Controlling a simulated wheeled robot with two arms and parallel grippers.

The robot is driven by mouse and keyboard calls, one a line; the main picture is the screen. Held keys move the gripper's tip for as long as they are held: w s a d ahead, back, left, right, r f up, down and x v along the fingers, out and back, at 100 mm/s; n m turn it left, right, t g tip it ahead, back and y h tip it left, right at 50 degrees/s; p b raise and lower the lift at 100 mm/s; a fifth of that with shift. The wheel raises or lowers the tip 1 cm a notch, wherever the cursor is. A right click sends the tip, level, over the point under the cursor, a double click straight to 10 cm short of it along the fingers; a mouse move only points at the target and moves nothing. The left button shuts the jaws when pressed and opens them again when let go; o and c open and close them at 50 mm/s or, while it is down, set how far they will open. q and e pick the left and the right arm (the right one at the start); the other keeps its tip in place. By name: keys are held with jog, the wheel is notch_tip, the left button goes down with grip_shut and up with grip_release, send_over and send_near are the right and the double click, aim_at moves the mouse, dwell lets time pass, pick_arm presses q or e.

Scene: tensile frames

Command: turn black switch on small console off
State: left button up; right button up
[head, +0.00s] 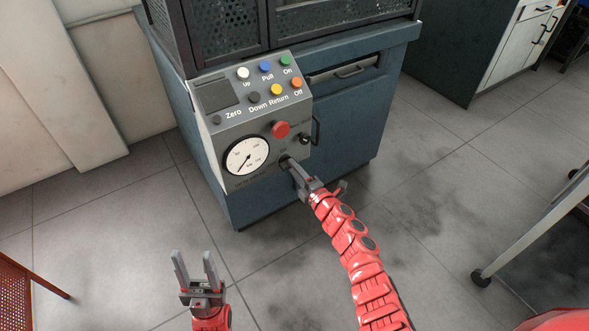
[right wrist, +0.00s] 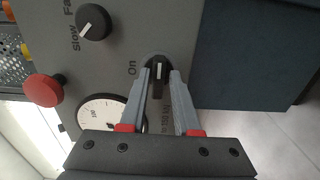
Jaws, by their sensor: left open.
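The small grey console (head: 220,112) is fixed to the front of a blue cabinet. Its black switch (right wrist: 158,72) has a white mark and the label "On" beside it in the right wrist view. My right gripper (right wrist: 161,76) has one finger on each side of the switch, with narrow gaps, and does not look clamped on it. In the head view the right gripper (head: 297,172) is at the console's lower right and hides most of the switch. My left gripper (head: 195,265) is open and empty above the floor, away from the console.
Close to the switch are a round gauge (head: 246,156), a red button (head: 281,129) and a black Slow/Fast knob (right wrist: 94,22). Coloured buttons line the console's top. The blue cabinet (head: 350,125) stands behind. A wheeled frame (head: 530,225) is at right.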

jog(key=shift+o, duration=1.1)
jog(key=p+v, duration=0.2)
jog(key=v, duration=1.5)
jog(key=shift+s, duration=0.2)
jog(key=shift+r, duration=0.1)
